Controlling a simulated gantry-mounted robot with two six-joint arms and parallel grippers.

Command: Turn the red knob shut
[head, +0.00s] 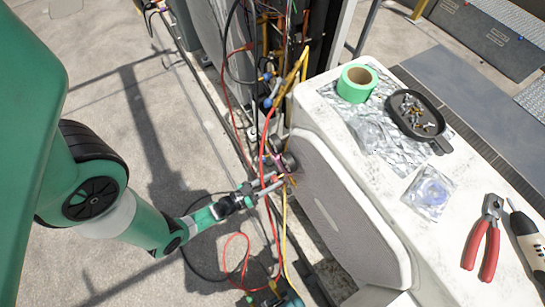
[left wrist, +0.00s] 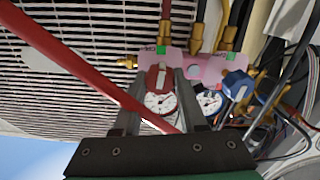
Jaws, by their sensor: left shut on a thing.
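The pink gauge manifold (left wrist: 205,68) hangs in front of a condenser grille in the left wrist view. The red knob (left wrist: 157,78) sits on it between my left fingertips, and my left gripper (left wrist: 158,84) is shut on it. Two dial gauges, a red-rimmed one (left wrist: 160,103) and a blue-rimmed one (left wrist: 209,102), show beyond the fingers. In the head view my left gripper (head: 271,185) reaches the manifold beside the white condenser; the knob is too small there to make out clearly. My right gripper is not in view.
A red hose (left wrist: 75,62) crosses the left wrist view in front of my left finger. The white condenser top (head: 385,185) carries green tape (head: 356,84), a black tray of fittings (head: 418,112) and red-handled pliers (head: 483,245).

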